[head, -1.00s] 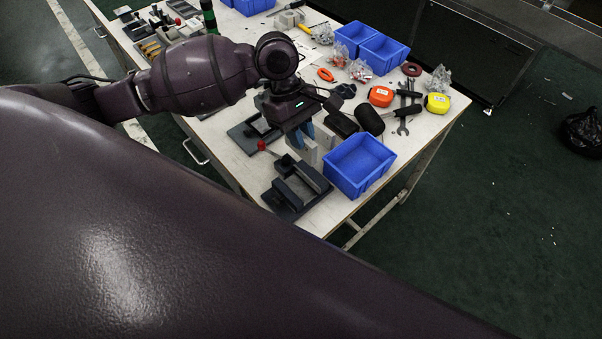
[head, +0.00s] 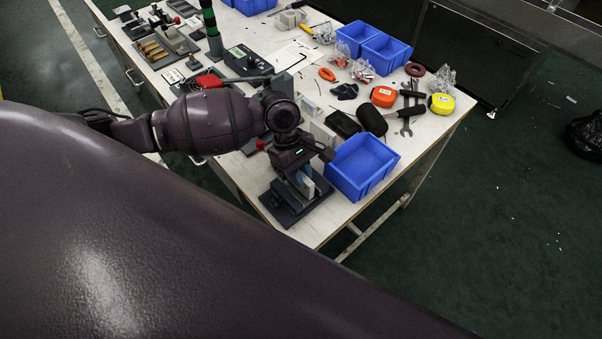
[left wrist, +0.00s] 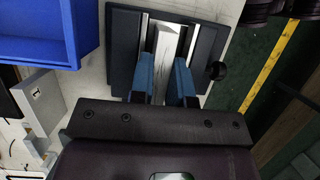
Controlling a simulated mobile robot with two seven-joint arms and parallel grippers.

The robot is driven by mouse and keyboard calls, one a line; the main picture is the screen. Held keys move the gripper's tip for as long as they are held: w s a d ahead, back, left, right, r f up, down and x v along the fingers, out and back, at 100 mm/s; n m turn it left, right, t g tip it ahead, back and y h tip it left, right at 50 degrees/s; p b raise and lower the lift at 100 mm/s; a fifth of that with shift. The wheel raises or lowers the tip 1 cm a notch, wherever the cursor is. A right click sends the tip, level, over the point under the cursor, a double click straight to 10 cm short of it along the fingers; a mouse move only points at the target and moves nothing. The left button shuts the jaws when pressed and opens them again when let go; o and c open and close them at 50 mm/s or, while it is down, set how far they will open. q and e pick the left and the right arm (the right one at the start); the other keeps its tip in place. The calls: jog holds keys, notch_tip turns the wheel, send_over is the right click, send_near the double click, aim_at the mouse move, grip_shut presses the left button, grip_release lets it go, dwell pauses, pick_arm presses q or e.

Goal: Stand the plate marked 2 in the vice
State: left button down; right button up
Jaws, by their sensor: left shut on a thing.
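My left gripper (head: 303,184) is shut on a pale grey plate (left wrist: 168,46), its blue fingers on either side in the left wrist view (left wrist: 165,84). The plate is seen edge-on there, lined up between the two dark jaws of the vice (left wrist: 206,46). In the head view the vice (head: 280,210) sits at the table's near corner, directly below the gripper. I cannot tell whether the plate touches the vice floor, and its mark is not visible. Another grey plate (left wrist: 39,99) with a dark mark stands nearby. My right gripper is not in view.
A blue bin (head: 361,167) stands close right of the vice. A black case (head: 343,124), a dark cylinder (head: 371,120), tape measures (head: 384,97) and wrenches (head: 406,120) lie behind it. The table edge is just in front of the vice.

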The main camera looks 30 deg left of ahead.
pick_arm(q)
jog(key=shift+f, duration=0.1)
jog(key=c, duration=1.2)
grip_release()
jog(key=shift+f, duration=0.1)
jog(key=shift+c, duration=0.2)
jog(key=shift+o, duration=0.7)
